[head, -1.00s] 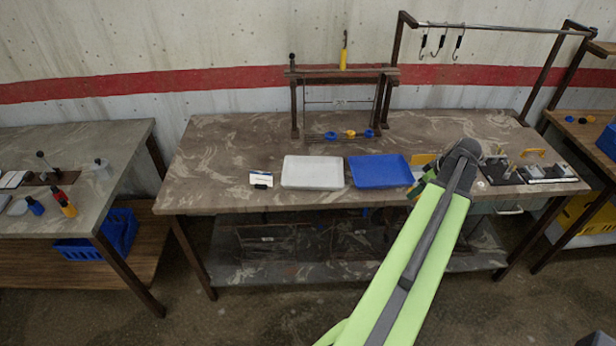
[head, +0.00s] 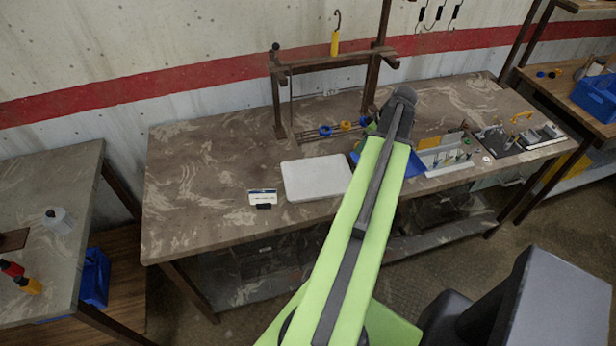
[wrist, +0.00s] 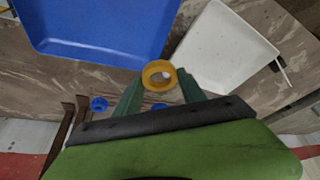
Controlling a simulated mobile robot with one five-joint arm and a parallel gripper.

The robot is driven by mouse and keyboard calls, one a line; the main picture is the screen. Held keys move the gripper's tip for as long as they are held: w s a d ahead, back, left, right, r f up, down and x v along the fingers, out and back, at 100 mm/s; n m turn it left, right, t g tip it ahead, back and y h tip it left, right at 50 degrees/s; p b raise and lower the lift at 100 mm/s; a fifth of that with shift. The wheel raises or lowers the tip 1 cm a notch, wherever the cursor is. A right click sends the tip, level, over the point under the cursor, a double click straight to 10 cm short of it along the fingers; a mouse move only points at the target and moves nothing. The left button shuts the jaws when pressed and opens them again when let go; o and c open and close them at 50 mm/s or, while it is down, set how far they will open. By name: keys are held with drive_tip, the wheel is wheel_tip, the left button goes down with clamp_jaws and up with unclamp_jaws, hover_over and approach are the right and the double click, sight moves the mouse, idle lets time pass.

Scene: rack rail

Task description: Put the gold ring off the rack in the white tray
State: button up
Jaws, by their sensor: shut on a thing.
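My gripper (wrist: 160,84) is shut on a gold ring (wrist: 159,75), held between its green fingertips in the wrist view. In the head view my arm hides the ring and the fingers. The white tray (head: 316,178) lies on the table left of my arm and looks empty; in the wrist view it is at upper right (wrist: 225,50), beyond the held ring and apart from it. The rack (head: 330,63) stands behind the trays.
A blue tray (wrist: 100,30) lies beside the white tray, mostly hidden by my arm in the head view. A small card on a black stand (head: 263,198) is left of the white tray. A grey organiser (head: 447,158) and dark board stand at right. The table's left part is clear.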

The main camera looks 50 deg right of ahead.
drive_tip(key=s+a+r+n+y+p, duration=0.1)
drive_tip(key=s+a+n, duration=0.2)
drive_tip(key=s+a, duration=0.35)
drive_tip(key=b, duration=0.7)
approach(329, 179)
drive_tip(key=shift+w+f, duration=0.8)
drive_tip(key=shift+w+a, duration=0.15)
drive_tip(key=shift+w, duration=0.2)
wheel_tip(329, 179, down, 4)
drive_tip(key=b, duration=0.4)
drive_tip(key=shift+f, duration=0.15)
drive_tip(key=o, duration=1.4)
drive_tip(key=shift+c, duration=0.2)
